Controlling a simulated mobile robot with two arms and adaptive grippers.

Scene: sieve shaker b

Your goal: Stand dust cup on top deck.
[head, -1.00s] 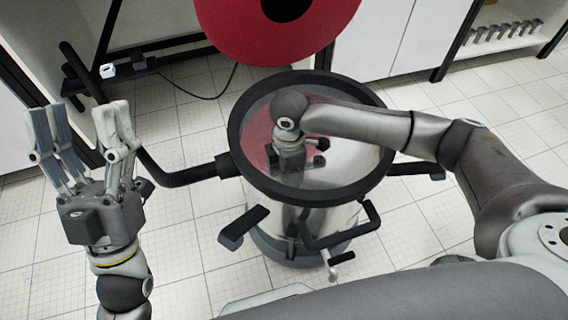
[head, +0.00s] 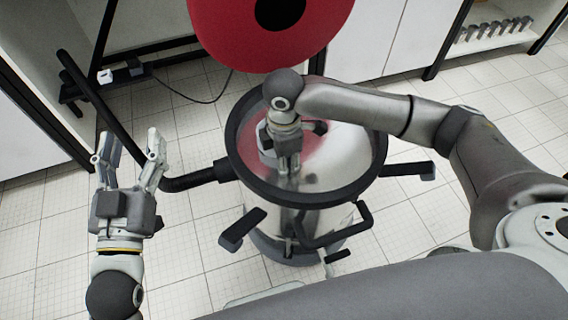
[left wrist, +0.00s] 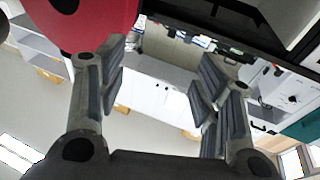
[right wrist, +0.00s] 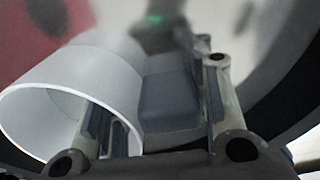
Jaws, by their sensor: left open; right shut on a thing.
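The sieve shaker's shiny top deck (head: 335,160) lies inside a round black rim in the head view. My right gripper (head: 288,168) is over the deck and shut on the dust cup (head: 265,138). The dust cup is a pale, open cylinder, mostly hidden by the gripper in the head view. It shows large at the left of the right wrist view (right wrist: 80,85), its mouth turned toward the camera and one finger at its wall. I cannot tell whether it touches the deck. My left gripper (head: 130,158) is open and empty, left of the shaker; its fingers show in the left wrist view (left wrist: 162,80).
A large red disc (head: 222,40) with a dark centre hangs behind the shaker. A black bar (head: 195,180) reaches out from the shaker's left side. White cabinets (head: 365,40) stand behind; tiled floor is free around the shaker.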

